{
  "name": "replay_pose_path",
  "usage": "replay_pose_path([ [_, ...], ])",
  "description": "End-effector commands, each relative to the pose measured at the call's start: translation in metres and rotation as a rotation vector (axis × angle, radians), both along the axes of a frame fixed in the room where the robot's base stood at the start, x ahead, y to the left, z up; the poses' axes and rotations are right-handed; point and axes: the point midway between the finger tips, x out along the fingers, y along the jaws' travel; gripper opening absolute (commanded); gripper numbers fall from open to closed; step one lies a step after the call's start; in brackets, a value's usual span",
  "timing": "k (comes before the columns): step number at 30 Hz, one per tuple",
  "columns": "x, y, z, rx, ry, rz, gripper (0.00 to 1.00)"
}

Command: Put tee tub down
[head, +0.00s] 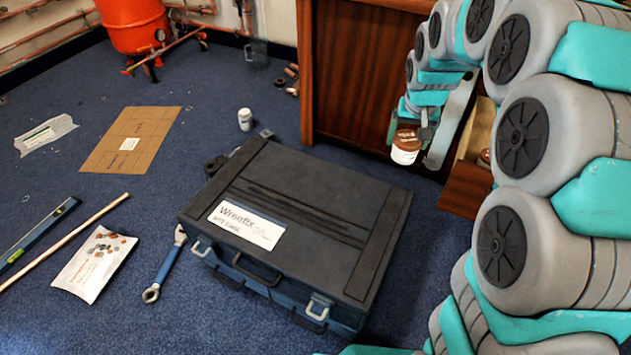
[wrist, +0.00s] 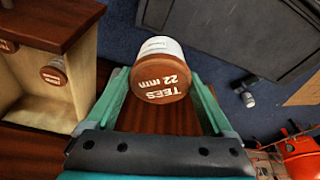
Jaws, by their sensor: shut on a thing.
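The tee tub is white with a brown lid marked "TEES 22 mm" in the wrist view (wrist: 163,82). It also shows in the head view (head: 405,150), in front of the dark wooden cabinet. My gripper (head: 408,130) is shut on the tub near its lid. In the wrist view my gripper's teal fingers (wrist: 160,88) stand on either side of the tub. The tub's underside is hidden, and I cannot tell what is directly under it.
A wooden compartment (wrist: 25,85) with another brown-lidded tub (wrist: 53,72) is at left in the wrist view. A large dark case (head: 300,205) lies on the blue carpet. A small white container (head: 244,120), a wrench (head: 165,265) and cardboard (head: 120,150) lie around it.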

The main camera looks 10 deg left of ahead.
Motion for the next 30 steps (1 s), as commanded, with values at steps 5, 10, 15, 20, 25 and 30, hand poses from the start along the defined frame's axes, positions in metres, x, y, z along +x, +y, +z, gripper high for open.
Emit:
replay_pose_path([
  [5, -0.024, 0.028, -0.038, 0.004, 0.018, -0.174, 0.00],
  [10, -0.055, 0.042, -0.065, -0.001, 0.023, -0.387, 0.00],
  [15, -0.078, 0.044, -0.083, -0.005, 0.007, -0.558, 0.00],
  [20, -0.089, 0.043, -0.092, -0.007, -0.006, -0.648, 0.00],
  [25, -0.079, 0.057, -0.097, -0.007, -0.011, -0.669, 0.00],
  [30, -0.054, 0.087, -0.100, -0.003, -0.013, -0.667, 0.00],
])
